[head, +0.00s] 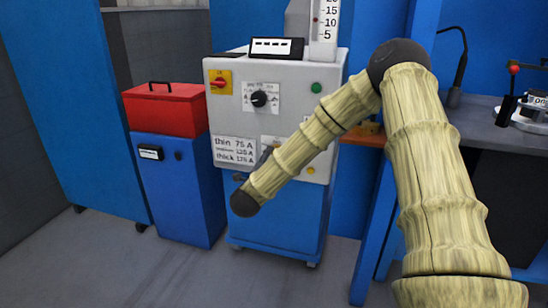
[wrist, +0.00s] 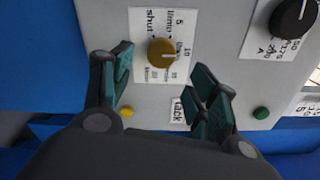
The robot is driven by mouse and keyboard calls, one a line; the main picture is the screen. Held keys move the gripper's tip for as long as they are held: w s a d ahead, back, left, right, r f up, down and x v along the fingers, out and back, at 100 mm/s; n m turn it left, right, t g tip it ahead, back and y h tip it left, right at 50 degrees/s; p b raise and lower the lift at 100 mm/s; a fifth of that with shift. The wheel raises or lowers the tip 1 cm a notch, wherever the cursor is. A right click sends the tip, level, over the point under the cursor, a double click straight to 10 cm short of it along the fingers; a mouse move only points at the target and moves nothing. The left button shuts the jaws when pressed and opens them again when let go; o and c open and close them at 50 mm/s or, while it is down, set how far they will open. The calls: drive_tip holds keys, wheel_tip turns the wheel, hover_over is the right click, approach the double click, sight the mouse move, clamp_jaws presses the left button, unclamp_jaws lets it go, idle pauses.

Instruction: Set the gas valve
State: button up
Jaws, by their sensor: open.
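The gas valve is a brass-coloured knob (wrist: 161,53) on a white dial label with "shut" and flow figures, on the front of the grey panel. My gripper (wrist: 163,68) is open in the wrist view, one green-padded finger to the left of the knob and the other to its lower right. The fingers look apart from the knob; how far they stand from the panel is hard to tell. The knob's pointer setting is too small to read. In the head view, my arm covers this part of the panel and the knob is hidden.
The machine (head: 225,115) also bears a black current dial (head: 259,98), a red-on-yellow switch (head: 219,83) and a green lamp (head: 316,88). A white thickness chart (head: 234,149) is on its lower left. A red toolbox (head: 165,110) on a blue unit stands left; a grey workbench (head: 480,125) stands right.

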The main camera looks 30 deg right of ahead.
drive_tip(key=shift+v, duration=2.75)
drive_tip(key=s+a+f+n+y, duration=0.3)
drive_tip(key=a+f+n, duration=0.2)
drive_tip(key=f, duration=0.3)
drive_tip(key=s+a+f+n+y, duration=0.3)
drive_tip(key=a+f+n, duration=0.15)
drive_tip(key=f, duration=0.35)
drive_tip(key=s+a+f+n+y, duration=0.2)
drive_tip(key=a+f+n+y, duration=0.15)
drive_tip(key=f+n, duration=0.4)
drive_tip(key=s+a+f+n+g+y, duration=0.1)
drive_tip(key=s+a+f+n+g, duration=0.15)
drive_tip(key=s+f, duration=0.5)
drive_tip(key=s+a+f+n+g+y, duration=0.2)
drive_tip(key=s+f+n+g, duration=0.15)
drive_tip(key=s, duration=0.65)
drive_tip(key=s+a+f+n+g+y, duration=0.1)
drive_tip(key=s+a+f+n+g, duration=0.25)
drive_tip(key=s+f, duration=0.45)
drive_tip(key=s+d+n+g, duration=0.1)
drive_tip(key=s+n+g, duration=0.25)
drive_tip(key=s, duration=0.85)
wheel_tip(320, 180, up, 30)
drive_tip(key=t+p, duration=0.1)
drive_tip(key=p, duration=2.9)
drive_tip(key=shift+w+r+p, duration=0.15)
drive_tip(key=shift+w+p, duration=0.15)
drive_tip(key=shift+d, duration=0.1)
